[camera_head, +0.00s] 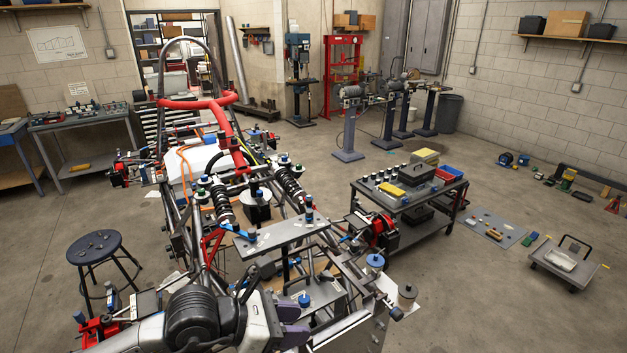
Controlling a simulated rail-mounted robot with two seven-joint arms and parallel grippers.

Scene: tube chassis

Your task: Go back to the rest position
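My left arm comes in at the bottom left, and its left gripper (295,325) is at the bottom centre, low in front of the tube chassis. Its two purple-grey fingers look apart, with nothing seen between them. The tube chassis (216,119), with a red bar and black tubes, stands ahead of it. A grey plate (281,238) on the chassis lies just beyond the gripper. I cannot tell how far the gripper is from the nearest chassis parts. My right gripper is not in view.
A round blue stool (94,246) stands at the left. A dark tool cart (408,210) stands right of the chassis, and a low trolley (562,262) is farther right. A workbench (80,122) is at the back left. The floor at bottom right is clear.

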